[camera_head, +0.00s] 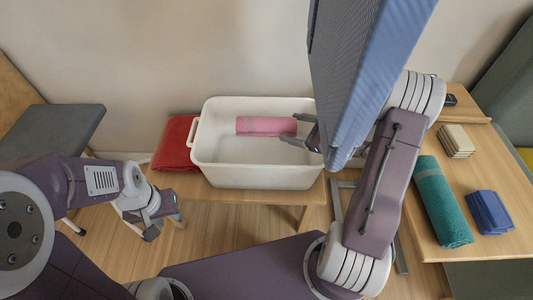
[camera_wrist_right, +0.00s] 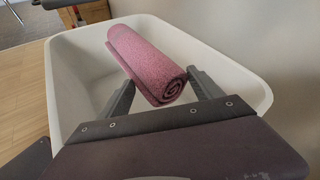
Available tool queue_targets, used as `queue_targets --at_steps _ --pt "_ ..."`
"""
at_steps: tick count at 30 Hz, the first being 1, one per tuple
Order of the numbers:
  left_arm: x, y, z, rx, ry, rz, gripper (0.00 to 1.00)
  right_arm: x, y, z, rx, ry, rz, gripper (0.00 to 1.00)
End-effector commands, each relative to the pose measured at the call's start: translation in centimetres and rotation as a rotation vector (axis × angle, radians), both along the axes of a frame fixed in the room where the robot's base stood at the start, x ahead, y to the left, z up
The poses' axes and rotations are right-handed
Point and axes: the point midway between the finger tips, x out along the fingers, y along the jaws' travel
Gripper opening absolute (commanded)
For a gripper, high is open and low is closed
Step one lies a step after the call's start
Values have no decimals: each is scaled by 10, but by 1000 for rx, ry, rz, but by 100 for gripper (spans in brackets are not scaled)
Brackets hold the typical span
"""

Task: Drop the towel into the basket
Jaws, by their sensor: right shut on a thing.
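A rolled pink towel (camera_head: 266,126) is held at the white basket (camera_head: 255,177), within its opening in the head view. My right gripper (camera_head: 288,128) is shut on one end of the towel, with a finger on each side. In the right wrist view the pink roll (camera_wrist_right: 150,62) lies between the fingers (camera_wrist_right: 160,80), with the white basket walls (camera_wrist_right: 72,85) around it. How high the towel is above the basket floor is hard to tell. My left gripper (camera_head: 153,220) is low at the left, away from the basket; its jaw opening is unclear.
The basket stands on a wooden bench (camera_head: 245,196) beside a folded red towel (camera_head: 176,145). A wooden table (camera_head: 462,180) at right holds a rolled green towel (camera_head: 441,203), a folded blue cloth (camera_head: 489,212) and a beige stack (camera_head: 455,141). A grey seat (camera_head: 52,130) is at left.

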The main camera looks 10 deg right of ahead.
Motion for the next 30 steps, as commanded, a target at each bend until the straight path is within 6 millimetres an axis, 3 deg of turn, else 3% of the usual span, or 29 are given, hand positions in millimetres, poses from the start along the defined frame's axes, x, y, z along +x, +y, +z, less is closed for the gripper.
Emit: queue_targets --at_steps 4,5,7,8,16,24,30 --pt "0 0 1 0 0 0 36 0 0 2 0 -2 0 14" --pt "0 0 1 0 0 0 36 0 0 2 1 -1 -1 77" --pt "0 0 1 0 0 0 36 0 0 2 1 -1 -1 97" --pt "0 0 1 0 0 0 36 0 0 2 1 -1 0 100" --pt "0 0 4 0 0 0 36 -3 -3 4 -1 0 -2 100" --pt "0 0 23 0 0 0 36 -40 -34 26 0 0 -5 100" --pt "0 0 26 0 0 0 36 -54 -44 30 1 0 -1 100"
